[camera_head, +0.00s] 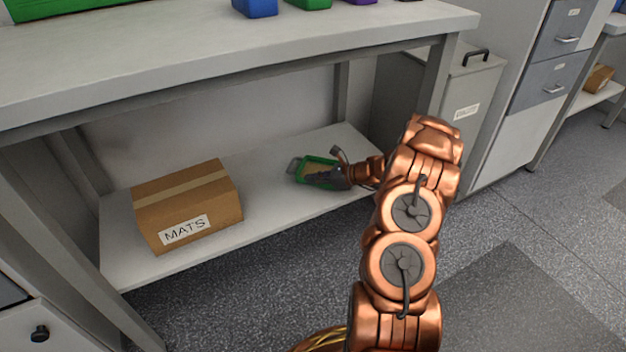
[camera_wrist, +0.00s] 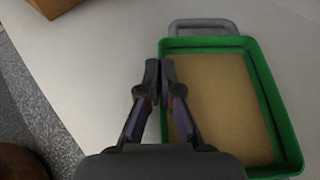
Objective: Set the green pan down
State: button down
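The green pan (camera_head: 308,160) is at the right part of the lower shelf under the bench, with a tan inside and a grey handle at its far left end. It fills the right side of the wrist view (camera_wrist: 262,75). My gripper (camera_wrist: 160,65) has its two fingers close together on the pan's left wall, one on each side of it. In the head view my gripper (camera_head: 325,180) covers the pan's near side. The pan looks level and low over the shelf (camera_head: 262,205); I cannot tell whether its bottom touches.
A cardboard box labelled MATS (camera_head: 188,205) stands on the shelf to the left, with bare shelf between it and the pan. The bench top (camera_head: 200,50) is above, and a bench leg (camera_head: 435,75) is to the right. A grey bin (camera_head: 470,95) stands beyond it.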

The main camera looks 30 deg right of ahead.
jog(key=shift+f, duration=0.1)
jog(key=c, duration=1.3)
grip_release()
